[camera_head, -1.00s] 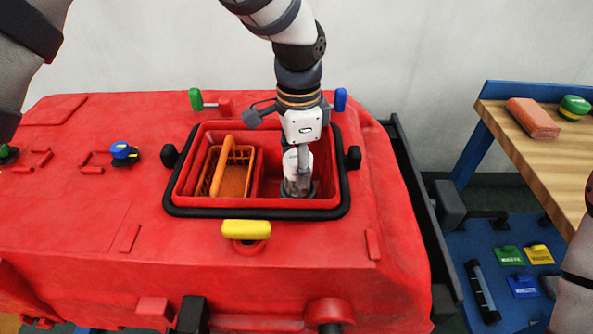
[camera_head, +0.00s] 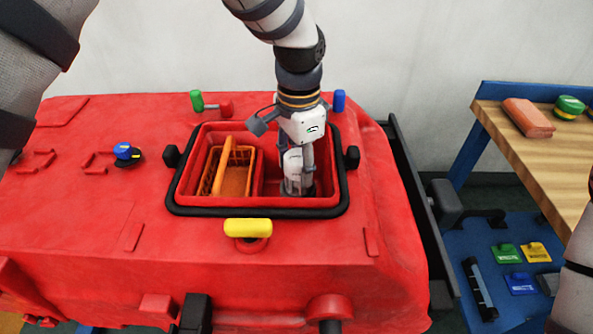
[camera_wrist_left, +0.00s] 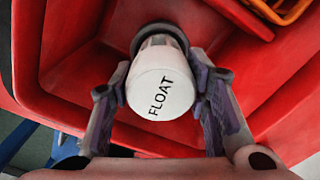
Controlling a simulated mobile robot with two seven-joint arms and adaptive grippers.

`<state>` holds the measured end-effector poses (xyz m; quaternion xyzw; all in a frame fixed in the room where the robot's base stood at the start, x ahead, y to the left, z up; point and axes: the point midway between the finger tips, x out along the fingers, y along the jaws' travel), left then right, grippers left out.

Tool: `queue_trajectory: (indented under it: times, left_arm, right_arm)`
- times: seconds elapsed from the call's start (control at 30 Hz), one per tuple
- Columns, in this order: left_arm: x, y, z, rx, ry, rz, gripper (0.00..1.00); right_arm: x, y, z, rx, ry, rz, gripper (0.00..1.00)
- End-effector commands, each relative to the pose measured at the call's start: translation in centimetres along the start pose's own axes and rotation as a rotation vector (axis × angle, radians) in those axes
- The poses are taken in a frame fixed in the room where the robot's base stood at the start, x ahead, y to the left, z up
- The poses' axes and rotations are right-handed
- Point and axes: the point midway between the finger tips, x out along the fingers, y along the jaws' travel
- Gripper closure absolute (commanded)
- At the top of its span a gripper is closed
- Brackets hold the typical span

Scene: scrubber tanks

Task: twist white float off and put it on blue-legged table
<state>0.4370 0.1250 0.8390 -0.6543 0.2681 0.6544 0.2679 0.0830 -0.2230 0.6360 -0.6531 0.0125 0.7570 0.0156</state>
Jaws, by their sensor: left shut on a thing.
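The white float (camera_wrist_left: 160,85), a cylinder marked FLOAT, stands in the right compartment of the red tank opening. It also shows in the head view (camera_head: 293,162). A dark ring surrounds its base. My left gripper (camera_wrist_left: 163,95) reaches down from above and is shut on the float, one finger on each side. In the head view, the left gripper (camera_head: 298,172) partly hides the float. The blue-legged table (camera_head: 555,165) with a wooden top stands at the right. My right gripper is not in view; only part of my right arm shows at the right edge.
An orange basket (camera_head: 212,172) sits in the left compartment. A black rim (camera_head: 257,212) frames the opening, with a yellow handle (camera_head: 247,228) in front. An orange-brown block (camera_head: 528,117) and a green object (camera_head: 569,107) lie on the table's far part; its nearer top looks clear.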

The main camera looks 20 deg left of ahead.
Motion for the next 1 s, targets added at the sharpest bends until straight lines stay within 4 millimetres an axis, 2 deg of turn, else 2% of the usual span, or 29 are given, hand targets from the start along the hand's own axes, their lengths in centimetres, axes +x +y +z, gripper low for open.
queue_trajectory:
  times: [0.17, 0.4, 0.63, 0.83, 1.0]
  left_arm:
    - [-0.14, -0.12, -0.07, -0.005, 0.003, -0.003, 1.0]
    - [-0.19, -0.12, -0.04, -0.126, 0.003, -0.003, 1.0]
    - [-0.11, -0.12, 0.02, -0.134, 0.001, -0.002, 1.0]
    - [-0.13, -0.15, 0.1, -0.257, -0.001, -0.003, 1.0]
    - [-0.04, -0.13, 0.15, -0.257, -0.004, -0.002, 1.0]
  right_arm:
    - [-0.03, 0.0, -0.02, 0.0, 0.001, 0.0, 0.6]
    - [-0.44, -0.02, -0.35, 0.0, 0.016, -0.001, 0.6]
    - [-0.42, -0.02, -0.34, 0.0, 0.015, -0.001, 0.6]
    - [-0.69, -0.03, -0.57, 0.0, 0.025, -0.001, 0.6]
    - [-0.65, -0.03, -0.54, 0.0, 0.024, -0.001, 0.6]
